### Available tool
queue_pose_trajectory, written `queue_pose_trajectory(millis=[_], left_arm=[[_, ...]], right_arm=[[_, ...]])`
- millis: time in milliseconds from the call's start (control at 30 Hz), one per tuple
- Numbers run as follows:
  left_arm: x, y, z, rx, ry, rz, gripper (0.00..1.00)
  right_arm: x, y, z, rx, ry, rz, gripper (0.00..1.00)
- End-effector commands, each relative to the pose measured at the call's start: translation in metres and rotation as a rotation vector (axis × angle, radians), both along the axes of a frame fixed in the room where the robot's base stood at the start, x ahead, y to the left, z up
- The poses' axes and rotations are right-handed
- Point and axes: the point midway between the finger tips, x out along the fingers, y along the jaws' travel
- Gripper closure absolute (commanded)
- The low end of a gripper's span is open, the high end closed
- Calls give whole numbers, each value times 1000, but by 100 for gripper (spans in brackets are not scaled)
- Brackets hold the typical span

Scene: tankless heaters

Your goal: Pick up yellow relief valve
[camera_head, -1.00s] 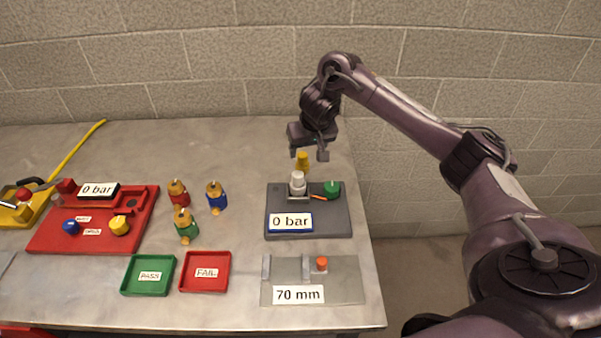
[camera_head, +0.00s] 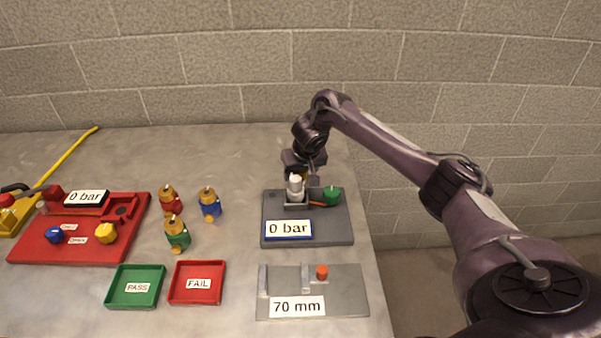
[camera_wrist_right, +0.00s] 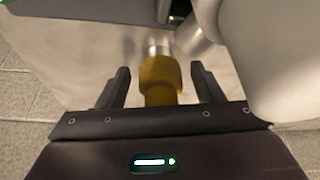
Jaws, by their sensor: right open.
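The yellow relief valve (camera_wrist_right: 160,82) stands between the two fingers of my right gripper (camera_wrist_right: 160,72) in the right wrist view. Gaps show on both sides of it, so the open fingers are around it but apart from it. A silver tip shows at the valve's far end, against the grey test block. In the head view my right gripper (camera_head: 303,172) is low behind the white cylinder on the grey "0 bar" block (camera_head: 335,226) and hides most of the valve. My left gripper is out of view.
A white cylinder (camera_head: 295,186) and a green knob (camera_head: 331,195) stand close in front of the gripper. Red, blue and green valves, PASS (camera_head: 135,305) and FAIL (camera_head: 196,297) trays, a red rig (camera_head: 40,250) and a "70 mm" gauge (camera_head: 345,300) occupy the table.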

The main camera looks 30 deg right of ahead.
Motion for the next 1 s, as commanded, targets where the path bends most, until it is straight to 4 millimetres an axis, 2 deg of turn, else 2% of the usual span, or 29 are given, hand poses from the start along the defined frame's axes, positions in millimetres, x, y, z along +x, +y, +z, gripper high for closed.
queue_pose_trajectory(millis=[133,167,567,833,1000], left_arm=[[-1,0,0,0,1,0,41],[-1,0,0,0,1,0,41],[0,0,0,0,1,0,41],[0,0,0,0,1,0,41],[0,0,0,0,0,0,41]], right_arm=[[0,0,0,1,0,0,39],[0,0,0,1,0,0,42],[0,0,1,1,-1,-1,94],[1,0,3,1,-4,0,94],[2,1,15,2,-6,-1,94]])
